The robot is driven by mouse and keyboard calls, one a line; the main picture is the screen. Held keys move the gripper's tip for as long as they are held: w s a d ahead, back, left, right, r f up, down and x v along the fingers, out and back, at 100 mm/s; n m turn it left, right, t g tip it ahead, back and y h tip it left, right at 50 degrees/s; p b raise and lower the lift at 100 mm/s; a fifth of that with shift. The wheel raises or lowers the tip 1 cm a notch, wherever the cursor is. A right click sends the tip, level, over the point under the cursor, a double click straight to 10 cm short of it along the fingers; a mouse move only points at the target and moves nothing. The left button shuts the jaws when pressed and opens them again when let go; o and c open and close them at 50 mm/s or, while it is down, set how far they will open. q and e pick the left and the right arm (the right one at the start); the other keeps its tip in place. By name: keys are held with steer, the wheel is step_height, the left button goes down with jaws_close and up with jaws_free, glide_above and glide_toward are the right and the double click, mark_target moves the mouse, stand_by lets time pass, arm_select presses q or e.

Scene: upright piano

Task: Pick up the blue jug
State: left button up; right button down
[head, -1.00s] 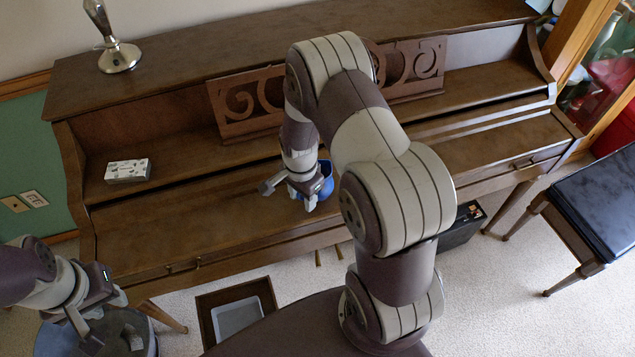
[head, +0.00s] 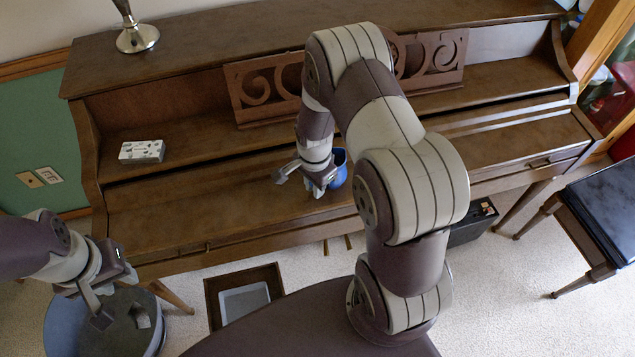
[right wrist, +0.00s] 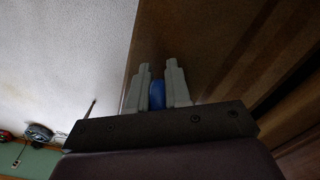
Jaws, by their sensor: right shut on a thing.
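The blue jug (head: 340,168) is at the piano's key cover, partly hidden behind my right gripper and forearm. My right gripper (head: 304,180) is at the jug's left side. In the right wrist view, a strip of the blue jug (right wrist: 157,95) shows between the two pale fingers, and my right gripper (right wrist: 158,82) is shut on it. The rest of the jug is hidden there. I cannot tell whether the jug touches the wood. My left gripper (head: 122,312) is at the lower left, far from the jug, with its fingers apart and nothing seen between them.
The brown upright piano (head: 150,215) fills the middle. A small patterned box (head: 142,151) lies on its ledge and a metal stand (head: 137,38) on its top. A round grey-blue object (head: 70,325) is below my left gripper. A black bench (head: 600,205) stands at right.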

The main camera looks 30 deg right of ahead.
steer(key=shift+r, duration=1.9)
steer(key=s+d+r, duration=0.5)
steer(key=s+r, duration=0.1)
steer(key=s, duration=0.4)
steer(key=shift+d+r, duration=0.25)
steer(key=shift+r, duration=0.15)
steer(key=shift+s, duration=0.1)
